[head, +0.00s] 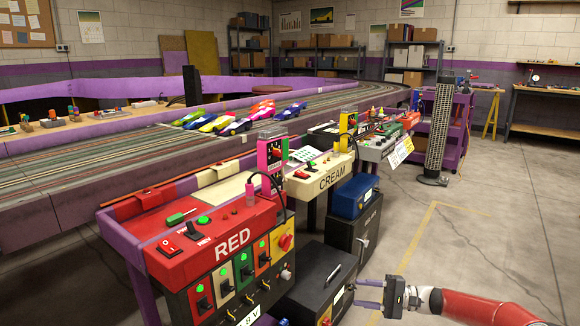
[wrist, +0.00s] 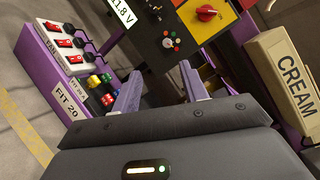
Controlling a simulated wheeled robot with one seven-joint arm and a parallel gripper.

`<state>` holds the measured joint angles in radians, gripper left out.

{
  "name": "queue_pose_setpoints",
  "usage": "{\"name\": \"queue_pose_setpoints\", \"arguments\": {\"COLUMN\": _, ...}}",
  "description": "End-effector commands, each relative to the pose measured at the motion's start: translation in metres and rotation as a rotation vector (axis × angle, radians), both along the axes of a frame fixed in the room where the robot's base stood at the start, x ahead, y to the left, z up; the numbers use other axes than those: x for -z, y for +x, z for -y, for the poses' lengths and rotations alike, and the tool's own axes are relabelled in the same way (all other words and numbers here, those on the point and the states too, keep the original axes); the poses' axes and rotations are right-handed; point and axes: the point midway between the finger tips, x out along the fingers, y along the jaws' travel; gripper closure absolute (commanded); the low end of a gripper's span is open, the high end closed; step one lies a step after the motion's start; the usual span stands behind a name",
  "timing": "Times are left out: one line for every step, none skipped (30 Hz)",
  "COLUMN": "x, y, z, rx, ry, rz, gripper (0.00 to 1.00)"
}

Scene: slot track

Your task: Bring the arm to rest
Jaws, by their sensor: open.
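My gripper (head: 368,294) is at the lower right of the head view, on the end of my red and white arm. Its two purple fingers point left toward the black cases under the RED station, and the jaws are apart with nothing between them. In the wrist view the open fingers (wrist: 158,88) show in the middle, spread on either side of a dark panel. I cannot tell how far the fingertips are from that panel.
The RED station (head: 232,248) and CREAM station (head: 332,178) line the track's edge. A black case (head: 318,280) and a blue box (head: 352,196) stand below them. Several toy cars (head: 238,118) sit on the track. A dark column (head: 440,130) stands behind; the floor at right is clear.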

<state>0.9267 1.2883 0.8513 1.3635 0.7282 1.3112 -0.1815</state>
Motion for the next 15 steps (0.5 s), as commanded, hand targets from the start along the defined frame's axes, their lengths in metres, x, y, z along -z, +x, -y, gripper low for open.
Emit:
{"name": "queue_pose_setpoints", "arguments": {"x": -0.004, "y": -0.002, "z": -0.007, "rx": -0.02, "ry": -0.028, "rz": 0.0, "gripper": 0.56}}
{"name": "queue_pose_setpoints", "arguments": {"x": -0.005, "y": -0.004, "z": -0.01, "rx": -0.029, "ry": -0.043, "rz": -0.001, "gripper": 0.56}}
{"name": "queue_pose_setpoints", "arguments": {"x": -0.007, "y": -0.006, "z": -0.016, "rx": -0.044, "ry": -0.068, "rz": -0.002, "gripper": 0.56}}
{"name": "queue_pose_setpoints", "arguments": {"x": -0.008, "y": -0.008, "z": -0.019, "rx": -0.056, "ry": -0.085, "rz": -0.004, "gripper": 0.56}}
{"name": "queue_pose_setpoints", "arguments": {"x": -0.01, "y": -0.01, "z": -0.024, "rx": -0.07, "ry": -0.108, "rz": -0.005, "gripper": 0.56}}
{"name": "queue_pose_setpoints", "arguments": {"x": -0.013, "y": -0.013, "z": -0.03, "rx": -0.087, "ry": -0.138, "rz": -0.005, "gripper": 0.56}}
{"name": "queue_pose_setpoints", "arguments": {"x": -0.014, "y": -0.016, "z": -0.034, "rx": -0.1, "ry": -0.161, "rz": -0.006, "gripper": 0.56}}
{"name": "queue_pose_setpoints", "arguments": {"x": -0.016, "y": -0.019, "z": -0.039, "rx": -0.113, "ry": -0.187, "rz": -0.007, "gripper": 0.56}}
{"name": "queue_pose_setpoints", "arguments": {"x": -0.019, "y": -0.023, "z": -0.045, "rx": -0.132, "ry": -0.223, "rz": -0.007, "gripper": 0.56}}
{"name": "queue_pose_setpoints", "arguments": {"x": -0.021, "y": -0.026, "z": -0.049, "rx": -0.149, "ry": -0.251, "rz": -0.007, "gripper": 0.56}}
{"name": "queue_pose_setpoints", "arguments": {"x": -0.023, "y": -0.03, "z": -0.054, "rx": -0.164, "ry": -0.282, "rz": -0.008, "gripper": 0.56}}
{"name": "queue_pose_setpoints", "arguments": {"x": -0.027, "y": -0.035, "z": -0.061, "rx": -0.186, "ry": -0.326, "rz": -0.008, "gripper": 0.56}}
{"name": "queue_pose_setpoints", "arguments": {"x": -0.029, "y": -0.04, "z": -0.066, "rx": -0.204, "ry": -0.365, "rz": -0.006, "gripper": 0.56}}
{"name": "queue_pose_setpoints", "arguments": {"x": -0.032, "y": -0.045, "z": -0.071, "rx": -0.221, "ry": -0.405, "rz": -0.005, "gripper": 0.56}}
{"name": "queue_pose_setpoints", "arguments": {"x": -0.037, "y": -0.054, "z": -0.078, "rx": -0.248, "ry": -0.466, "rz": -0.002, "gripper": 0.56}}
